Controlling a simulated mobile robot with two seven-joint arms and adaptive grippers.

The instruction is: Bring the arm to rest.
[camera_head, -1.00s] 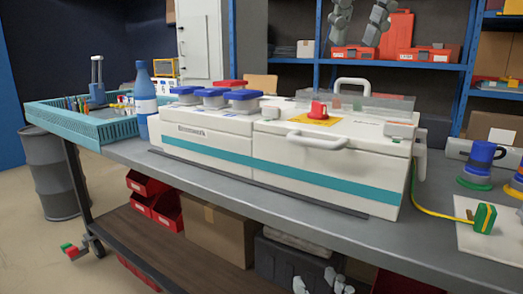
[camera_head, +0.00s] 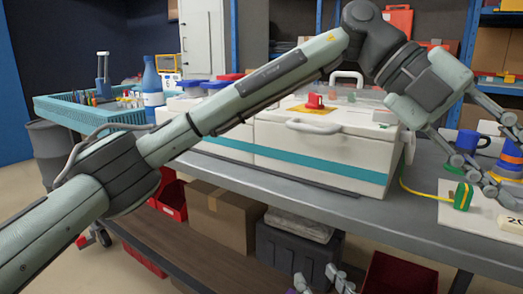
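My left arm comes in from the lower left and crosses the view in front of the workbench. It bends at the top right, and its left gripper (camera_head: 512,160) hangs over the right end of the bench.
A white machine (camera_head: 330,155) with a teal stripe fills the middle of the grey bench (camera_head: 385,220), partly behind my arm. A blue bottle (camera_head: 152,82) and teal tray (camera_head: 72,112) stand left. A green-yellow block (camera_head: 463,196) lies right. Bins and boxes fill the lower shelf.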

